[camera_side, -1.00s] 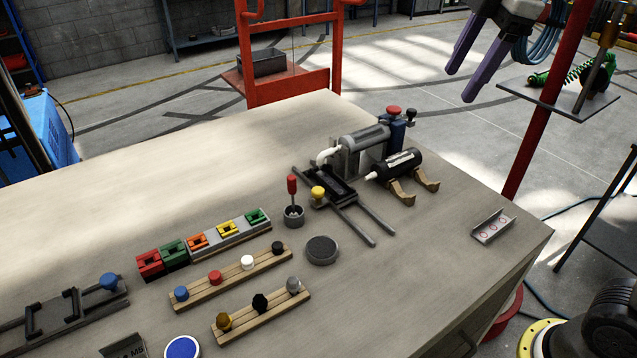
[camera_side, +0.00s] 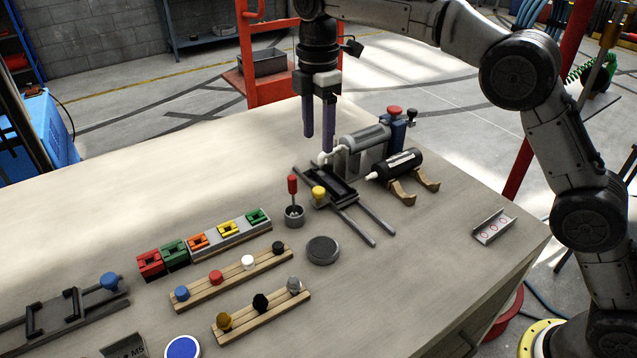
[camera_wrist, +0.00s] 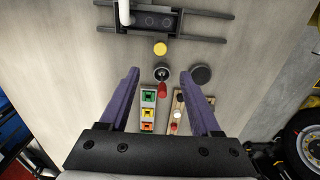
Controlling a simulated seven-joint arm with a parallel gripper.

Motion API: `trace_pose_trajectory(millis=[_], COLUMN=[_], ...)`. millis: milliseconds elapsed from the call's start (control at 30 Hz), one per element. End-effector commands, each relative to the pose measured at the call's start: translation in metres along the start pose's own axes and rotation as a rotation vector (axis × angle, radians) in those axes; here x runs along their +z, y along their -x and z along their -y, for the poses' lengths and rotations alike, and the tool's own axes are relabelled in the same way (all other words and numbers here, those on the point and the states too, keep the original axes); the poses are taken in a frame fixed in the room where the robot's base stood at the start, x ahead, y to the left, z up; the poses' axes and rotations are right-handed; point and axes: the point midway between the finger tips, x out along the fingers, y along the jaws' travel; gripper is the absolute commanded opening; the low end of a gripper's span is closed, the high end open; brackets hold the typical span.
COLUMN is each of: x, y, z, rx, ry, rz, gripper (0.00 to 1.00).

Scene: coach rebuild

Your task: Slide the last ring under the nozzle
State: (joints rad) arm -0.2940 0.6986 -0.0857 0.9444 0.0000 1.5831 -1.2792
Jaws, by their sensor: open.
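The nozzle (camera_side: 325,156) is a white bent tip on a grey cylinder (camera_side: 366,138). Below it a dark carriage (camera_side: 335,188) sits across two grey rails, with a yellow knob (camera_side: 318,193) on its near side. In the wrist view the nozzle (camera_wrist: 124,12) stands over the left part of the carriage (camera_wrist: 183,22). Two faint rings (camera_wrist: 159,21) show on the carriage to the nozzle's right; what lies under the nozzle is hidden. My gripper (camera_side: 318,143) is open and empty, pointing down above the table near the nozzle. In the wrist view its purple fingers (camera_wrist: 160,76) are apart, with the yellow knob beyond them.
A red-topped stick (camera_side: 292,186) stands in a small cup near the knob. A black cylinder (camera_side: 398,165) rests on wooden cradles at right. A round dark disc (camera_side: 322,250), colored blocks (camera_side: 228,229) and a wooden peg rack (camera_side: 232,277) lie nearer. Bare tabletop (camera_side: 180,180) is free at left.

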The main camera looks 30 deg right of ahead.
Motion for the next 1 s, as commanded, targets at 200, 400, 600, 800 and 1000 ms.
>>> trace_pose_trajectory(millis=[200, 400, 600, 800, 1000], x=[0.001, 0.001, 0.001, 0.001, 0.001], y=[-0.041, -0.080, -0.110, -0.123, -0.125], z=[0.002, 0.001, 0.001, 0.001, 0.001], rx=[-0.006, -0.005, -0.004, -0.002, -0.001], ry=[-0.002, -0.002, -0.002, -0.002, -0.002], rz=[0.002, 0.002, 0.001, 0.001, 0.000], gripper=[0.64, 0.64, 0.64, 0.64, 0.64])
